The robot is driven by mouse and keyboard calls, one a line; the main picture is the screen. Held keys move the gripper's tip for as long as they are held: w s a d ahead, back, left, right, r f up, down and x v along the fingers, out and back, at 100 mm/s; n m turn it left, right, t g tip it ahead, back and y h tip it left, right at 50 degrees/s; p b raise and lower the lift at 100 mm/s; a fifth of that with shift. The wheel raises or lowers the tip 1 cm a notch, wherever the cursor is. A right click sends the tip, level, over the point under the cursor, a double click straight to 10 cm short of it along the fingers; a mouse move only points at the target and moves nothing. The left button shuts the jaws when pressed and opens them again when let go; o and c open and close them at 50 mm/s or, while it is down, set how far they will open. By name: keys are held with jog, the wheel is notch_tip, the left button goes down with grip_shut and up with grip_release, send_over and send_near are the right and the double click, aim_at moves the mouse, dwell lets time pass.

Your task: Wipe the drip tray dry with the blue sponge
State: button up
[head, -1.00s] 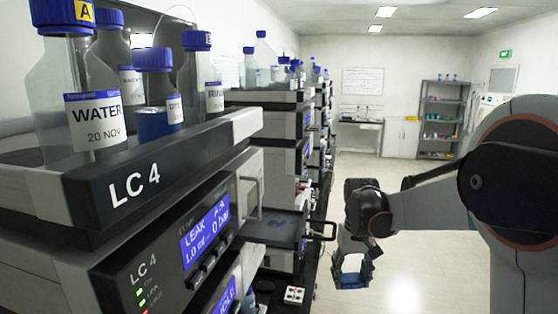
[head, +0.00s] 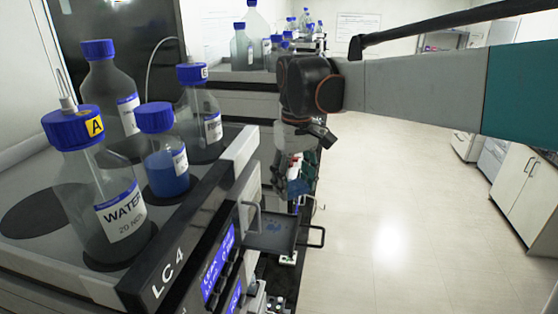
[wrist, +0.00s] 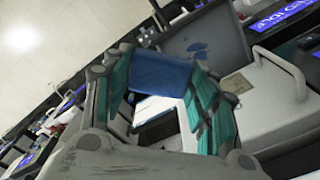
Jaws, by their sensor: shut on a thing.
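My gripper (head: 295,178) is shut on the blue sponge (head: 298,187); in the wrist view the sponge (wrist: 160,73) sits between the teal-padded fingers. The drip tray (head: 262,241) is a dark, shallow tray pulled out from the front of the LC 4 stack, with a handle at its outer end. Blue wet patches (head: 273,225) lie on its floor. They also show in the wrist view (wrist: 194,50), on the tray (wrist: 226,40) beyond the sponge. The sponge is above the tray's far side in the head view and looks apart from it.
Bottles with blue caps, one a WATER bottle (head: 120,208), stand on top of the LC 4 stack (head: 190,262). A looped handle (head: 251,217) juts out near the tray. More stacks stand behind. The floor (head: 400,240) to the right is clear.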

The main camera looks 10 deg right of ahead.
jog(key=shift+n, duration=0.8)
jog(key=shift+s+a+f+b, duration=0.5)
jog(key=shift+a+f, duration=0.15)
jog(key=shift+a, duration=0.3)
jog(key=shift+s+a+f+b, duration=0.45)
jog(key=shift+s+a+f, duration=0.15)
jog(key=shift+a, duration=0.3)
jog(key=shift+s+a+f+b, duration=0.45)
jog(key=shift+a+f, duration=0.2)
jog(key=shift+a, duration=0.3)
jog(key=shift+f, duration=0.4)
jog(key=shift+w+d+f+b, duration=0.2)
jog(key=shift+w+f+b, duration=0.15)
jog(key=shift+f+b, duration=0.15)
jog(key=shift+s, duration=0.2)
jog(key=shift+w, duration=0.15)
jog(key=shift+f+b, duration=0.35)
jog(key=shift+f, duration=0.2)
